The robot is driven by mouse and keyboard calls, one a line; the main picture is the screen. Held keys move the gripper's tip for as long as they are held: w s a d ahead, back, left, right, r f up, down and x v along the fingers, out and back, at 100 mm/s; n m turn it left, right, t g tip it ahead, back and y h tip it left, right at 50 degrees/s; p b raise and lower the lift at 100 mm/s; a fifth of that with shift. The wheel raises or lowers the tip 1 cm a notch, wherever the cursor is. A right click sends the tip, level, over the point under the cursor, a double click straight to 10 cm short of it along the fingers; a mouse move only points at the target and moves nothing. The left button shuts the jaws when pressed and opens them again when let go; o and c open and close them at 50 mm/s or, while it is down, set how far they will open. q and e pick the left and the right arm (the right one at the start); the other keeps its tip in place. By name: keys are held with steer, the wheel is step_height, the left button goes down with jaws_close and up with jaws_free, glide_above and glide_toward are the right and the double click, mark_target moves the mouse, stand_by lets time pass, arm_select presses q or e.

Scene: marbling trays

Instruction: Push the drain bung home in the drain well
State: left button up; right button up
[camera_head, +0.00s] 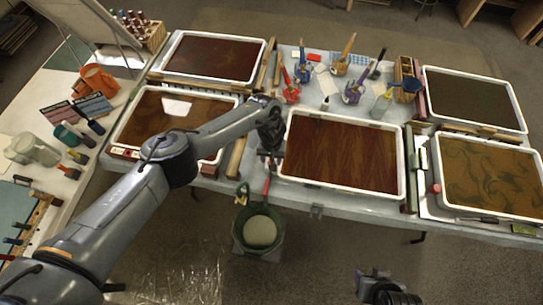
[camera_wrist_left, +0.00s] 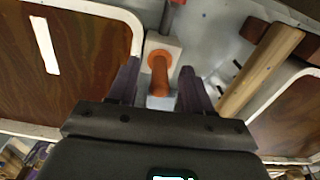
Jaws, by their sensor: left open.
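In the left wrist view an orange drain bung (camera_wrist_left: 160,63), with a round flange and a stem, sits at a pale block that looks like the drain well (camera_wrist_left: 163,43). How deep it sits I cannot tell. My left gripper (camera_wrist_left: 160,82) is open, with one dark finger on each side of the bung's stem; contact is not clear. In the head view my left gripper (camera_head: 270,152) points down at the left edge of the middle tray (camera_head: 289,176), and hides the bung. My right gripper (camera_head: 380,284) is at the bottom, away from the table; its jaws are unclear.
A wooden bar (camera_head: 237,155) lies left of my left gripper, between trays. A red-handled part (camera_head: 266,187) is at the table's front edge, above a green bucket (camera_head: 240,245) on the floor. Brushes in pots (camera_head: 291,95) stand behind the middle tray.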

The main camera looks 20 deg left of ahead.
arm_select(q)
steer(key=shift+r, duration=0.1)
step_height(320, 180, up, 9)
steer(key=p, duration=0.3)
steer(key=shift+r, duration=0.8)
